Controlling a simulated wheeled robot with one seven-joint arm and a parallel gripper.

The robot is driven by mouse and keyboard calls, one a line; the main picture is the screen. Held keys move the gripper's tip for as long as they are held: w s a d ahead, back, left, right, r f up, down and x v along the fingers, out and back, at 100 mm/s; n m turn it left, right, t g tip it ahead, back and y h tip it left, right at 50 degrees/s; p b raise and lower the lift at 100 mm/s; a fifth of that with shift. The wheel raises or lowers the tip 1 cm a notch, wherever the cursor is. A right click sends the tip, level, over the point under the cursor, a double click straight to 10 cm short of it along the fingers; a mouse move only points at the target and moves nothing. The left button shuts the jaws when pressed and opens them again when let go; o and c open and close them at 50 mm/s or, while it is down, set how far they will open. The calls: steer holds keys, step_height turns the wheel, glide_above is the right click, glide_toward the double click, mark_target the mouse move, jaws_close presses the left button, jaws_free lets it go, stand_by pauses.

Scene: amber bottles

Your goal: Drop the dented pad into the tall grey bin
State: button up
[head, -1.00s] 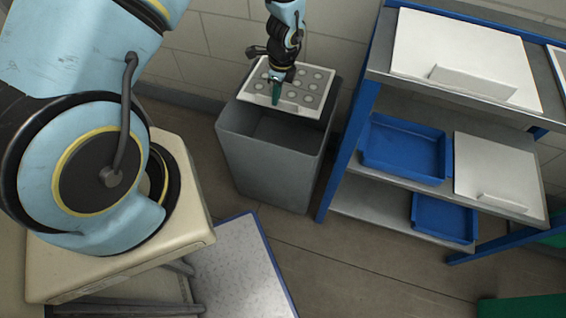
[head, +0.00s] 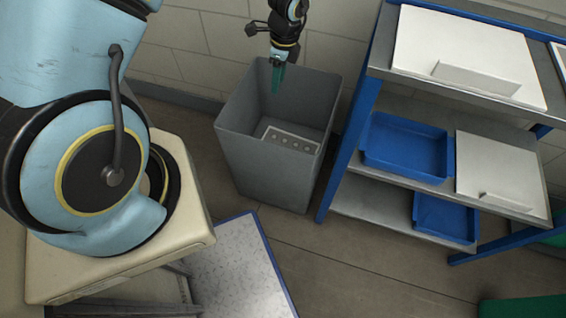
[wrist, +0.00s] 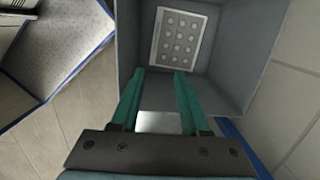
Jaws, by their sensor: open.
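The pad (head: 290,140) is a pale flat piece with rows of round dimples. It is inside the tall grey bin (head: 270,180), low down, with its upper part in view over the front wall. In the wrist view the pad (wrist: 180,42) shows whole inside the bin (wrist: 228,60), beyond the fingertips and apart from them. My gripper (head: 278,88) is above the bin's opening, fingers pointing down. In the wrist view my gripper (wrist: 161,75) has its two green fingers spread with nothing between them.
A blue-framed shelf rack (head: 345,150) stands right of the bin, with blue trays (head: 405,148) and white panels (head: 470,55). A speckled blue-edged panel (head: 240,270) lies in front. A tiled wall is close behind the bin.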

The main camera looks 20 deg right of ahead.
steer(key=shift+s+d+r, duration=0.1)
steer(key=shift+r, duration=1.1)
steer(key=shift+s+d+r, duration=0.1)
steer(key=shift+r, duration=1.1)
